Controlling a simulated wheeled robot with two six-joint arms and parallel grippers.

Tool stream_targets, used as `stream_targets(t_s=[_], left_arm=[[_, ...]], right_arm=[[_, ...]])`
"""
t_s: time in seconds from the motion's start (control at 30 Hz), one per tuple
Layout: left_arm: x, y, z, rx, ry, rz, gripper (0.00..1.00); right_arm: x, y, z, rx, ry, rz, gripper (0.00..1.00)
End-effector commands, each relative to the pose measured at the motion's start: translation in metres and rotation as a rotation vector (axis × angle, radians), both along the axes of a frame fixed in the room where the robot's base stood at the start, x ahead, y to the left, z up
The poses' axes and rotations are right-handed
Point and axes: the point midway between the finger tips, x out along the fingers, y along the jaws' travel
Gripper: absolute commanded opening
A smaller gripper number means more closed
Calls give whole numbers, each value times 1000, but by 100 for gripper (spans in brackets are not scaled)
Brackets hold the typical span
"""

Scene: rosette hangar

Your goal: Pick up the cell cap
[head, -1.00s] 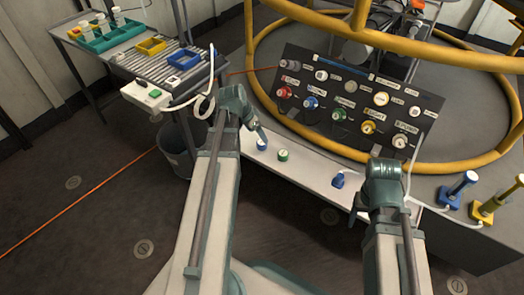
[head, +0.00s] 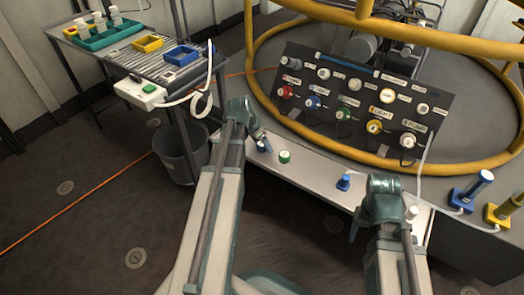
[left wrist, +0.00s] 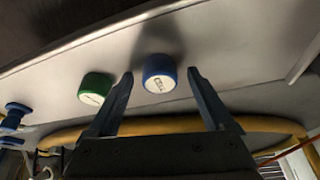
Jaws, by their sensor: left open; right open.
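A blue cap (head: 262,147) with a pale top label stands on the white bench ledge (head: 315,172). It also shows in the left wrist view (left wrist: 159,71), where its label looks like "CELL" but is small. A green cap (head: 284,156) stands just right of it in the head view and left of it in the left wrist view (left wrist: 95,88). My left gripper (head: 262,138) is open and empty. In the left wrist view its fingertips (left wrist: 160,76) appear either side of the blue cap. My right gripper (head: 378,212) is over the ledge's right part, its fingers mostly hidden.
A blue fitting (head: 343,182) and a white cap (head: 411,212) stand along the ledge near my right arm. Behind rises a dark panel (head: 330,125) with several coloured caps. A side table (head: 130,58) with trays and a grey bin (head: 181,158) stand left.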

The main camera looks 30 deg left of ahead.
Motion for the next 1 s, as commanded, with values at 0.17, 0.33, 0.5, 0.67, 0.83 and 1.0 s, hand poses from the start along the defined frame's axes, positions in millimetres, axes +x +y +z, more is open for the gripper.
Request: stream_targets(t_s=[0.17, 0.33, 0.5, 0.67, 0.83, 1.0], left_arm=[[0, 0, 1, 0, 0, 0, 86], [0, 0, 1, 0, 0, 0, 57], [0, 0, 1, 0, 0, 0, 26], [0, 0, 1, 0, 0, 0, 0], [0, 0, 1, 0, 0, 0, 0], [1, -3, 8, 0, 0, -1, 0]], right_arm=[[0, 0, 1, 0, 0, 0, 65], [0, 0, 1, 0, 0, 0, 65], [0, 0, 1, 0, 0, 0, 65], [0, 0, 1, 0, 0, 0, 65], [0, 0, 1, 0, 0, 0, 65], [0, 0, 8, 0, 0, 0, 65]])
